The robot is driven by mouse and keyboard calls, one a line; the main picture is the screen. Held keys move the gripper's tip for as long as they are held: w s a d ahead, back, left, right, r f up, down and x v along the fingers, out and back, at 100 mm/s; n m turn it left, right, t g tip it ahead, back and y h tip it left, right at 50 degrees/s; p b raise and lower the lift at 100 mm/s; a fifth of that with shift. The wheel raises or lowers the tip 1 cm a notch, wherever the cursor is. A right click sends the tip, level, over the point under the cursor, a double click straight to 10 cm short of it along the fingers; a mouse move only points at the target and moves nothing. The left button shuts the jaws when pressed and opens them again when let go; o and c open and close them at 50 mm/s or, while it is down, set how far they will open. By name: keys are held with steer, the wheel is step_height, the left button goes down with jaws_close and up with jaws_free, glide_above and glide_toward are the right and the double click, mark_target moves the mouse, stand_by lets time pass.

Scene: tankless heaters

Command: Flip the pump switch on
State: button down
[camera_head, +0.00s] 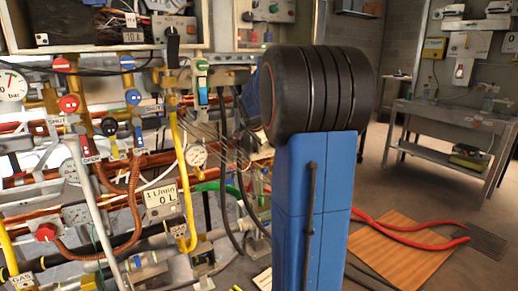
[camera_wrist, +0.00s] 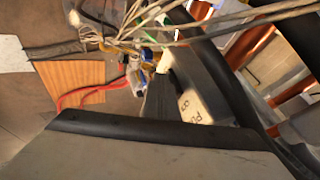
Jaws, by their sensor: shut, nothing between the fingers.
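In the wrist view, a dark grey box (camera_wrist: 203,88) stands just right of centre, with a pale label (camera_wrist: 203,106) that seems to begin "PU", turned on its side. A small whitish part (camera_wrist: 166,62) shows at the box's upper left; I cannot tell whether it is the switch lever or how it is set. My gripper (camera_wrist: 157,98) is shut and empty, its narrow dark fingers close to the left side of the box. I cannot tell whether they touch it. In the head view my own blue and black arm hides my gripper.
A dense wall of pipes, valves and gauges (camera_head: 196,155) fills the left of the head view. Loose wires (camera_wrist: 215,22) and a thick black hose pass close to the box. An orange-brown board (camera_head: 402,252) with red cables lies on the floor. A grey bench (camera_head: 440,117) stands at right.

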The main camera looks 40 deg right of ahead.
steer(key=shift+r, duration=0.15)
steer(key=shift+r, duration=0.7)
